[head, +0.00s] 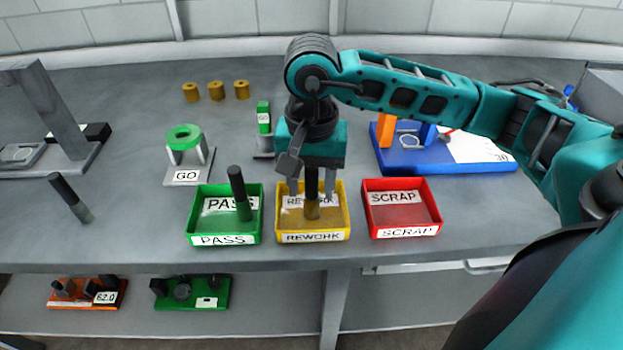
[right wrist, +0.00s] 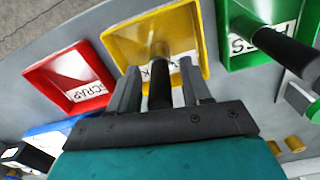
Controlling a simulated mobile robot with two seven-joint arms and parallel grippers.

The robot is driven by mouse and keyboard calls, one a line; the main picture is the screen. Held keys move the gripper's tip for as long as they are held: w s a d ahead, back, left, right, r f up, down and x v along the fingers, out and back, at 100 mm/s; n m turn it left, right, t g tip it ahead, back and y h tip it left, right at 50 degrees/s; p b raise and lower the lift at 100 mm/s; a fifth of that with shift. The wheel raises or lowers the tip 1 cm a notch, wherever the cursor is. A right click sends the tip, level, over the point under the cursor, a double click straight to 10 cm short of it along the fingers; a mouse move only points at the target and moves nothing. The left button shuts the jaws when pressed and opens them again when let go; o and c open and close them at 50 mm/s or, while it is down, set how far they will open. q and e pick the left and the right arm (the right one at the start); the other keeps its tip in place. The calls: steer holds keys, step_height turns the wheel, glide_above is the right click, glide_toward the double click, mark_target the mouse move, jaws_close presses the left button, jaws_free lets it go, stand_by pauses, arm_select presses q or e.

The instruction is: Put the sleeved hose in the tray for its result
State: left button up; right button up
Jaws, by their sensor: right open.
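A black hose (head: 312,184) with a brass-coloured sleeve at its lower end stands upright in the yellow REWORK tray (head: 284,238). My right gripper (head: 312,190) is above this tray, open, with its fingers on either side of the hose. In the right wrist view the hose (right wrist: 160,92) stands between the fingers, with gaps showing. A second black hose (head: 236,182) with a green lower end stands in the green PASS tray (head: 188,232). The red SCRAP tray (head: 432,212) is empty. Another hose (head: 66,192) with a dark grey-green end is at the left of the bench. My left gripper is not in view.
A green ring gauge (head: 183,138) on a GO stand and a green block (head: 263,118) stand behind the trays. Several brass sleeves (head: 216,90) sit farther back. A blue board (head: 410,162) is at the right. A lower shelf holds an orange (head: 72,305) and a green rack (head: 190,304).

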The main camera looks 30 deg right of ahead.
steer(key=shift+r+p, duration=0.3)
steer(key=shift+r, duration=0.1)
step_height(320, 180, up, 12)
steer(key=shift+f+p, duration=0.25)
steer(key=shift+p, duration=0.15)
